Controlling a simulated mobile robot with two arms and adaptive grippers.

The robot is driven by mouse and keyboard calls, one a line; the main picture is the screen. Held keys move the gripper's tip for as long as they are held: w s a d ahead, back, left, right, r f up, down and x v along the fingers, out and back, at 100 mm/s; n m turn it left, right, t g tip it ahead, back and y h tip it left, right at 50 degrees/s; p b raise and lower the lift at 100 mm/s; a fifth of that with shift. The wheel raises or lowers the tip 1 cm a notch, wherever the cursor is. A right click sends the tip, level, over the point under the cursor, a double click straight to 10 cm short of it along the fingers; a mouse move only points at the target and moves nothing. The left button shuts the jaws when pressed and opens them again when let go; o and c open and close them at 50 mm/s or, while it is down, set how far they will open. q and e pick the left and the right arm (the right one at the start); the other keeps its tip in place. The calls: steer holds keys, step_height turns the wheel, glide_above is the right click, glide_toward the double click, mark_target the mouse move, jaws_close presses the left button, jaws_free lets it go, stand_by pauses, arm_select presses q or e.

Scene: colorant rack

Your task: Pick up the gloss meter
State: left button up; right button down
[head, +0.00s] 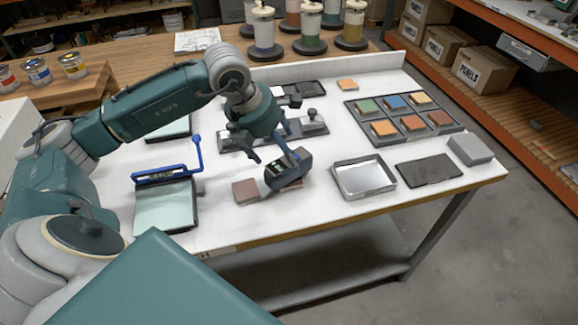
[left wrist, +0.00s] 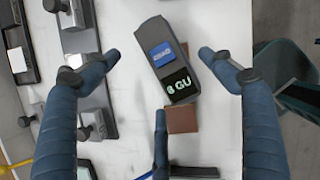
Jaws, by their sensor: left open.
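The gloss meter (head: 288,168) is a dark grey handheld block on the white table near the front edge. In the left wrist view the gloss meter (left wrist: 172,62) shows a blue label and a lit display reading "8 GU". My left gripper (head: 262,148) is just above and beside it in the head view. In the left wrist view my left gripper (left wrist: 158,72) has its fingers spread wide, with the meter between them and gaps on both sides. I cannot tell whether any finger touches it. My right gripper is not in view.
Brown tiles (head: 245,191) lie beside and partly under the meter. A metal tray (head: 363,179), a dark mat (head: 429,171) and a grey block (head: 470,149) are to the right. A tile rack (head: 352,111) stands behind. A blue-framed tool (head: 166,174) is left.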

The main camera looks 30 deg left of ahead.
mark_target(286, 159)
arm_select(q)
steer(key=p+x, duration=0.2)
steer(key=x, duration=0.3)
steer(key=shift+d, duration=0.15)
steer(key=shift+f, duration=0.2)
steer(key=c, duration=1.6)
steer(key=shift+r, duration=0.1)
steer(key=shift+c, duration=1)
steer(key=shift+w+r, duration=0.1)
steer(key=shift+r, duration=0.05)
